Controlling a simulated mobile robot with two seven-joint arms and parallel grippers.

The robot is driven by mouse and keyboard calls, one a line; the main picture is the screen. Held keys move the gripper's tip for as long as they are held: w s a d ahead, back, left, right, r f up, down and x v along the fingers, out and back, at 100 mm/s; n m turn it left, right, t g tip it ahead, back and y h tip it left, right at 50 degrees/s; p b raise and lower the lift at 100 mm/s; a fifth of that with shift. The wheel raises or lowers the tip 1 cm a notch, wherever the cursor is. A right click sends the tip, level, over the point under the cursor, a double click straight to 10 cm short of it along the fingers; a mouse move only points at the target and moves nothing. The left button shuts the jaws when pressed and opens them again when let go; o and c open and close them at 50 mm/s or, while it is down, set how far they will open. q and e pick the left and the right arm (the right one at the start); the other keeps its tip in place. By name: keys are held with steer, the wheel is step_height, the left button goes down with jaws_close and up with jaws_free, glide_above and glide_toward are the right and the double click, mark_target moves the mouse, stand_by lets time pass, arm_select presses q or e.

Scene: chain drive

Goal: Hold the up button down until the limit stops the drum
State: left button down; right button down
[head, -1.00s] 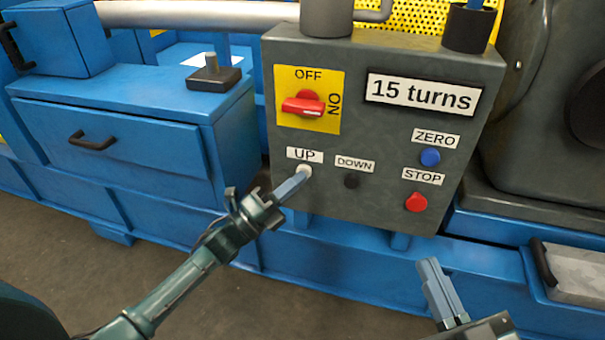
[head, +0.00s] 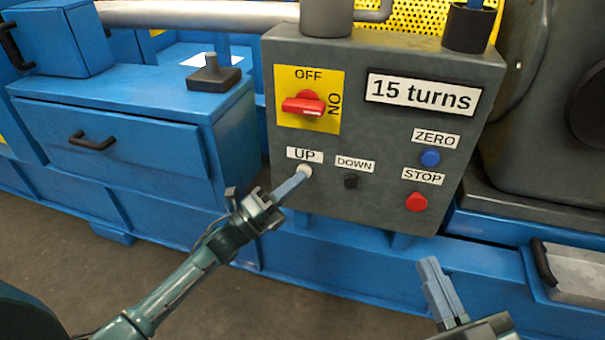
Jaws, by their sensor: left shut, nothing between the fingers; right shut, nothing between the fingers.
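The white up button (head: 306,170) sits under the UP label (head: 304,155) at the lower left of the grey control box (head: 345,210). My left gripper (head: 300,177) is shut and empty, its fingertips at the up button and partly covering it. They look to be touching it; how far it is pressed I cannot tell. My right gripper (head: 430,264) is shut and empty, below the box and apart from it. The display (head: 422,94) reads "15 turns". The drum itself I cannot make out for certain.
The box also carries a black DOWN button (head: 351,182), a blue ZERO button (head: 430,157), a red STOP button (head: 416,201) and a red rotary switch (head: 304,104) on a yellow plate. A blue drawer cabinet (head: 160,110) stands left. The space in front of the box is open.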

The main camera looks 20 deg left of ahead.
arm_select(q)
steer(key=shift+s+p, duration=0.5)
steer(key=shift+s, duration=0.45)
steer(key=shift+s, duration=0.1)
steer(key=shift+s+a+p, duration=0.1)
steer(key=shift+s+p, duration=1.05)
steer(key=shift+s, duration=1.25)
